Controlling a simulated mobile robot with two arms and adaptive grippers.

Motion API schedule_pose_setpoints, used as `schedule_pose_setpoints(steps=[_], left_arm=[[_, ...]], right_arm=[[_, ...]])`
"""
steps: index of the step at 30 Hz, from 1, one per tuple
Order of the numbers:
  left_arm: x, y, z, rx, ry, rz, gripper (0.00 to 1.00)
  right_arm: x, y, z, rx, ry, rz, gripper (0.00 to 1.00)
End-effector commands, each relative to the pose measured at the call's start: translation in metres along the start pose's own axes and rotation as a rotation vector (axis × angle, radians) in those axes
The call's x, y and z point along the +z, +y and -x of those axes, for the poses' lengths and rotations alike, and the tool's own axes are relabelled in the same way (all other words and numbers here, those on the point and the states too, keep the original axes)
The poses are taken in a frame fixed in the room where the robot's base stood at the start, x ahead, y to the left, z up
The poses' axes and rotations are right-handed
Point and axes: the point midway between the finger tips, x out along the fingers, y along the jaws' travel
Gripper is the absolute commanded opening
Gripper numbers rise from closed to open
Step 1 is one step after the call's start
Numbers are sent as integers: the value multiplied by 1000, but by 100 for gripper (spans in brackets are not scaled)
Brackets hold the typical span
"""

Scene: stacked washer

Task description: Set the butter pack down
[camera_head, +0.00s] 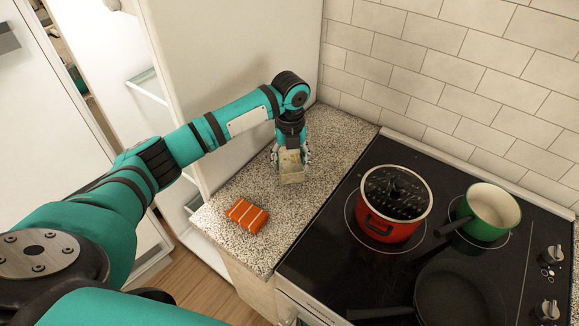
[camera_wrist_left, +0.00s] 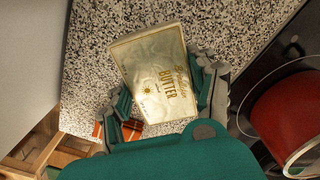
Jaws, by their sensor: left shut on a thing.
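In the left wrist view the fingers (camera_wrist_left: 167,100) flank the pack's near half. I cannot tell whether the pack's lower end touches the counter or hangs just above it. My right gripper is not in view.
An orange, white-striped pack (camera_head: 246,215) lies on the counter's front part. A stove at right holds a red pot (camera_head: 393,205), a green pot (camera_head: 488,210) and a dark pan (camera_head: 460,295). An open fridge (camera_head: 240,48) stands left. Counter around the butter is bare.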

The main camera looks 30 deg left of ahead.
Motion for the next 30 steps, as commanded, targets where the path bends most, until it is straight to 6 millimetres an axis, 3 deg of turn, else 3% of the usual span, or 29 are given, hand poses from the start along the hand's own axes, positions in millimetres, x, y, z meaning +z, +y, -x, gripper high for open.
schedule_pose_setpoints(steps=[7,18,19,24,30], left_arm=[[-1,1,-31,0,1,0,15],[-1,1,-37,0,0,-1,15],[-1,1,-38,0,1,-1,59],[-1,1,-37,0,1,-1,81],[-1,1,-37,0,0,0,82]], right_arm=[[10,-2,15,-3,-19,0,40],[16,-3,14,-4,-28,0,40],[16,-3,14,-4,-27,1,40],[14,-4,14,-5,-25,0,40],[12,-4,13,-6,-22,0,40]])
